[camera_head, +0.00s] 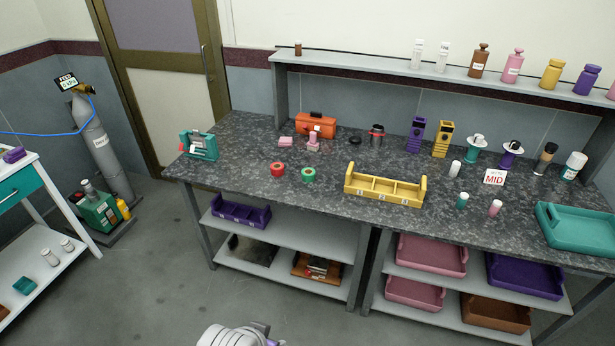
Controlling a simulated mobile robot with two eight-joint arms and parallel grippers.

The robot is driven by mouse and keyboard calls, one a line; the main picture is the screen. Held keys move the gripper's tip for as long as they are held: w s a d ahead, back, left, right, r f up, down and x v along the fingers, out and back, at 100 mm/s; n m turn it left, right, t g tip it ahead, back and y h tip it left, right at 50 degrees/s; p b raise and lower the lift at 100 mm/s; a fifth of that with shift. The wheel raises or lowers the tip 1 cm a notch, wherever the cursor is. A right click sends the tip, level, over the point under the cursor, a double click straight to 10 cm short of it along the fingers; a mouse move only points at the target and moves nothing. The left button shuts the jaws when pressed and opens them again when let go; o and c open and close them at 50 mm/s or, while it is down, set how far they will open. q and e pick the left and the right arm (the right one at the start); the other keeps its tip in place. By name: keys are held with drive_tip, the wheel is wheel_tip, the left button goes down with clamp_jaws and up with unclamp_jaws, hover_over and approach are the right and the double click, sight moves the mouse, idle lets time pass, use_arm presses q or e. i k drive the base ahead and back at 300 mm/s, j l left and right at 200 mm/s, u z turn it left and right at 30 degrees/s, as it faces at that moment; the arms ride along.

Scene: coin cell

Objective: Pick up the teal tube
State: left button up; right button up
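The teal tube (461,201) is a small upright cylinder with a pale cap, standing near the front edge of the dark speckled worktop, right of the yellow tray. A similar pink tube (495,208) stands just right of it, and a white tube (454,168) stands behind it. My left gripper (268,334) shows only in part at the bottom edge, low in front of the bench and far from the tube. Whether its fingers are open cannot be made out. My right gripper is out of view.
A yellow compartment tray (384,194) stands left of the tube. A teal tray (577,250) lies at the right end. Floor is clear in front.

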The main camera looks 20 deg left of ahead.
sight(463, 197)
drive_tip(key=i+l+u, duration=0.25)
drive_tip(key=i, duration=0.35)
drive_tip(key=i+l+u, duration=0.2)
drive_tip(key=i+l, duration=0.3)
